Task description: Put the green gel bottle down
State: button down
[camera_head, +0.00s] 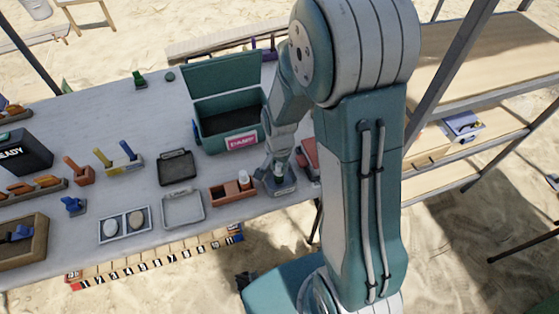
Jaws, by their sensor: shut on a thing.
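My gripper (279,176) points down at the front right of the table, just above a small blue-grey tray (287,190). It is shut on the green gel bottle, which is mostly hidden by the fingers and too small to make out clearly. I cannot tell whether the bottle touches the tray. An orange-red box (231,194) with a white-topped item (244,180) stands just left of my gripper.
An open teal bin (228,140) with a pink label stands behind my gripper. A black tray (177,168) and a grey tray (182,208) lie to the left. A red item (309,158) is close on the right. The table's front edge is near.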

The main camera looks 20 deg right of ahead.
jog(key=shift+d+f, duration=0.1)
jog(key=shift+d, duration=0.05)
jog(key=shift+f, duration=0.1)
jog(key=c, duration=0.5)
grip_release()
jog(key=shift+a, duration=0.2)
jog(key=shift+d, duration=0.1)
notch_tip(320, 180, up, 12)
jog(key=s+r+n+t, duration=0.2)
jog(key=s+r+n, duration=0.1)
jog(key=s+r, duration=0.1)
jog(key=s+r+n+t, duration=0.1)
jog(key=s+r+n, duration=0.2)
jog(key=s+r, duration=0.2)
jog(key=s+r+n+t, duration=0.2)
jog(key=s+r+n, duration=0.1)
jog(key=s+r, duration=0.2)
jog(key=shift+s+r+t, duration=0.1)
jog(key=shift+r+t, duration=0.2)
jog(key=shift+r, duration=0.45)
